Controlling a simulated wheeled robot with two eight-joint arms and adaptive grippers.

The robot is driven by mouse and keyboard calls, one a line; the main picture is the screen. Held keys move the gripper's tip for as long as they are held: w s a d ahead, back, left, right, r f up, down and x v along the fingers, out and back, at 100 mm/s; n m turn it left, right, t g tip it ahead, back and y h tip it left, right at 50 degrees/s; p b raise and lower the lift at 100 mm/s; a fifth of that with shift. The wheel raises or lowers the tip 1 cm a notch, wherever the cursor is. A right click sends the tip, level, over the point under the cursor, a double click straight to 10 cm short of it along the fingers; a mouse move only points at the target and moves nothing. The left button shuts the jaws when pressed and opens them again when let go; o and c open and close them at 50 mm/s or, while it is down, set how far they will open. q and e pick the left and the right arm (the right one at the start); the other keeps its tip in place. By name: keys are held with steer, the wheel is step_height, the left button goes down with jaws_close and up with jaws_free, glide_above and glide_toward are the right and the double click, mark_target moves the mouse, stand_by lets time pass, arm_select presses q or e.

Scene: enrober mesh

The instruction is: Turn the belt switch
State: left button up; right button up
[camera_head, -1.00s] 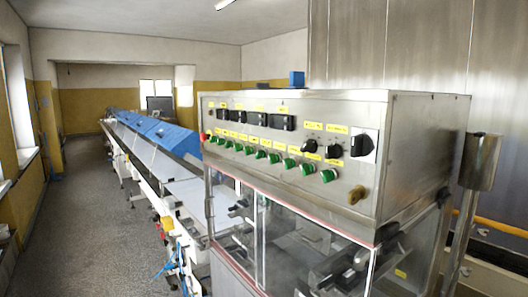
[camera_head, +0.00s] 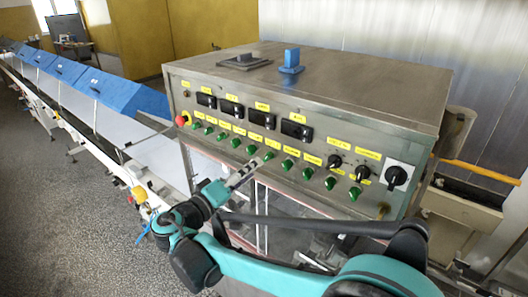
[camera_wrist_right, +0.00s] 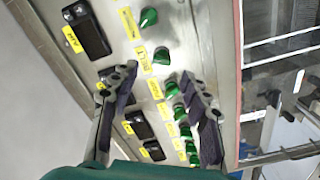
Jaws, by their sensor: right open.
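The control panel (camera_head: 300,135) carries a row of green knobs under yellow labels. My right gripper (camera_head: 258,165) points at the middle of this row, close to a green knob (camera_head: 269,156). In the right wrist view, the open right gripper (camera_wrist_right: 158,72) has its two fingers spread, with a green knob (camera_wrist_right: 161,56) just beyond and between the tips. I cannot tell whether a finger touches the panel. My left gripper is not in view.
Two small black knobs (camera_head: 334,161) and a large black rotary switch (camera_head: 396,177) sit to the right. A red button (camera_head: 181,121) is at the left end. Dark displays (camera_head: 231,109) line the upper panel. A conveyor (camera_head: 110,105) with blue covers runs back left.

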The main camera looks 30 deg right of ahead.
mark_target(265, 159)
steer(key=x, duration=0.5)
steer(key=shift+w+d+f+p, duration=0.1)
steer(key=shift+w+d+p, duration=0.1)
steer(key=shift+w+p, duration=0.15)
steer(key=shift+d, duration=0.55)
steer(key=shift+w, duration=0.1)
steer(key=shift+c, duration=0.4)
jaws_close()
